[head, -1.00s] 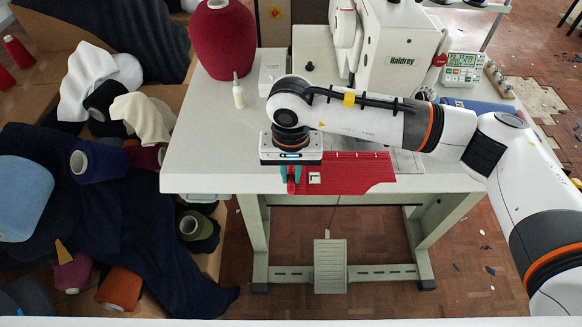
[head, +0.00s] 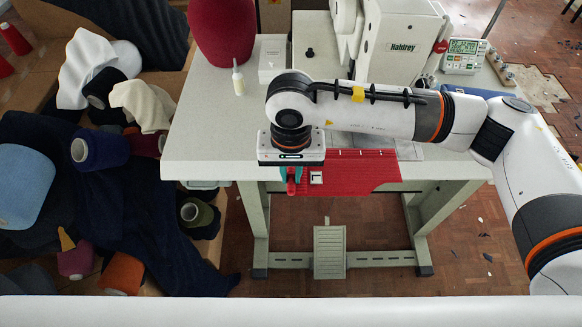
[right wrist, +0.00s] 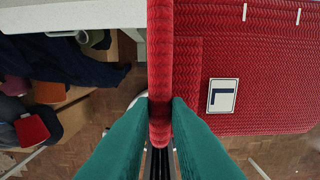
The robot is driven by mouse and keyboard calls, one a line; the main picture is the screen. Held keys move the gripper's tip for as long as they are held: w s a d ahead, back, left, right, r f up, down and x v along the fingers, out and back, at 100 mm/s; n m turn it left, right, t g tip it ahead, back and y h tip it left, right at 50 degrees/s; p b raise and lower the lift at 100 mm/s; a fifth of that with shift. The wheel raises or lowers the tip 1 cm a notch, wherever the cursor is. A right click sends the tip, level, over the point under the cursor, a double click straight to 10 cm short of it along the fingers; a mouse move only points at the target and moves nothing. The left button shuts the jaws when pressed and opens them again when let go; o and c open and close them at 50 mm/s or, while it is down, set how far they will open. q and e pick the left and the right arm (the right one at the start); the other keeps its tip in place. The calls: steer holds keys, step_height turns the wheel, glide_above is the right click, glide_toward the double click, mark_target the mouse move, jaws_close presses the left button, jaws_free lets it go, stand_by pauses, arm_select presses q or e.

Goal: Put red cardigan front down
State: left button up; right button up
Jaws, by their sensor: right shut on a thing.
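The red cardigan front (head: 358,171) lies flat at the front edge of the white sewing table, part of it reaching past that edge. In the right wrist view its knitted panel (right wrist: 260,60) shows a white label marked L (right wrist: 223,95) and short pale marks near the top. My right gripper (head: 293,180) is at the panel's left front corner. In the right wrist view its green fingers (right wrist: 159,125) are shut on the thick rolled red edge of the panel. My left gripper is not in view.
The sewing machine (head: 400,45) stands at the back of the table (head: 215,150). A red yarn cone (head: 222,30), a small white bottle (head: 238,78) and a white box (head: 271,60) stand at the back left. Cloth and yarn cones fill the left side. A foot pedal (head: 329,250) is below.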

steer(key=shift+r+p, duration=0.65)
steer(key=shift+r, duration=1.85)
